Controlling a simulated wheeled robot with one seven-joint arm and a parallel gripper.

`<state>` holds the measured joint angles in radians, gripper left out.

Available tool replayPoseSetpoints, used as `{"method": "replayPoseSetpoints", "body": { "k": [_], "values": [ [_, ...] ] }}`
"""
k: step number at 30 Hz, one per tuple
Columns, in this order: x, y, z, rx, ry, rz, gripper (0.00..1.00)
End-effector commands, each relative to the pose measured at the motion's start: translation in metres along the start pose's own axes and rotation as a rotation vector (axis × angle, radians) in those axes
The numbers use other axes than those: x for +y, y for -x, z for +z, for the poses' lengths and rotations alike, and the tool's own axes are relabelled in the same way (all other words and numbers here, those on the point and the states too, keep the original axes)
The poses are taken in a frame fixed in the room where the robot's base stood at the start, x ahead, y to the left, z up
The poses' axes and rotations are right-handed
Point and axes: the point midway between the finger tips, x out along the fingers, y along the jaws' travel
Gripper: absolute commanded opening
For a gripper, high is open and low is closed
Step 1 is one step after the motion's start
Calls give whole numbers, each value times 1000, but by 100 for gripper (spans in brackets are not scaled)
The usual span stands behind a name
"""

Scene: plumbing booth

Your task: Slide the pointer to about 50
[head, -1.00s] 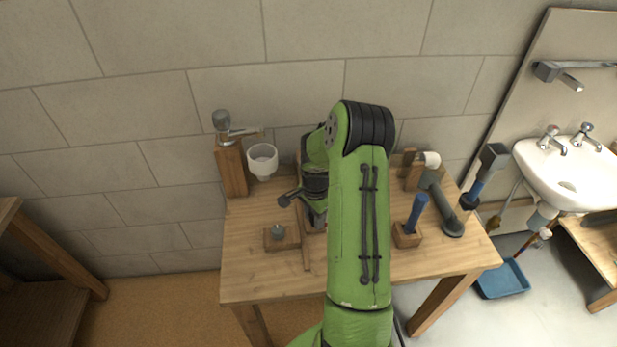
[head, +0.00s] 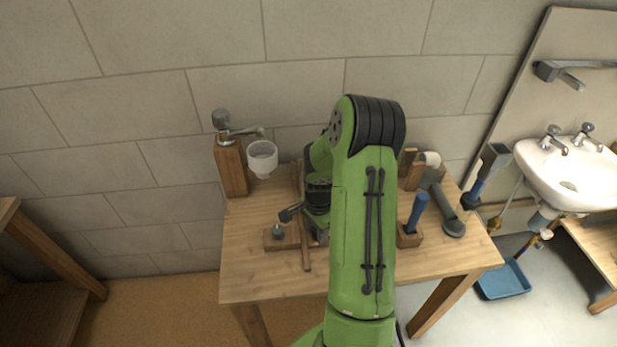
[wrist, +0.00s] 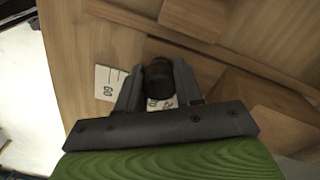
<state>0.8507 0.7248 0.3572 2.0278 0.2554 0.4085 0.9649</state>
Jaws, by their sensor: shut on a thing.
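In the wrist view, my gripper (wrist: 158,76) has its two dark fingers on either side of a dark round knob (wrist: 159,86), which looks like the pointer's grip. The fingers are shut on it. A white scale card (wrist: 108,84) with tick marks and the number 60 shows just left of the left finger. More of the white scale with part of a number shows between the fingers, below the knob. The rest of the scale is hidden by the fingers and palm, so the exact reading cannot be told. In the head view my arm hides the pointer and scale.
On the wooden table (head: 270,285) stand a wooden post with a tap (head: 231,168), a white cup (head: 262,158), a small block with a grey knob (head: 278,238) and a blue-handled tool (head: 416,212) in a block.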

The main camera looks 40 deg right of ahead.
Motion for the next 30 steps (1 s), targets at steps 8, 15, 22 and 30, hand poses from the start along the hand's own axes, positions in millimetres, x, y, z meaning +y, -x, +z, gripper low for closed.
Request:
{"method": "replayPoseSetpoints", "body": {
  "k": [8,15,22,30],
  "values": [
    [12,-1,7,-2,-1,4,11],
    [22,-1,12,-2,0,4,11],
    [30,-1,18,-2,1,3,11],
    [31,-1,18,-3,0,3,38]
  ]
}}
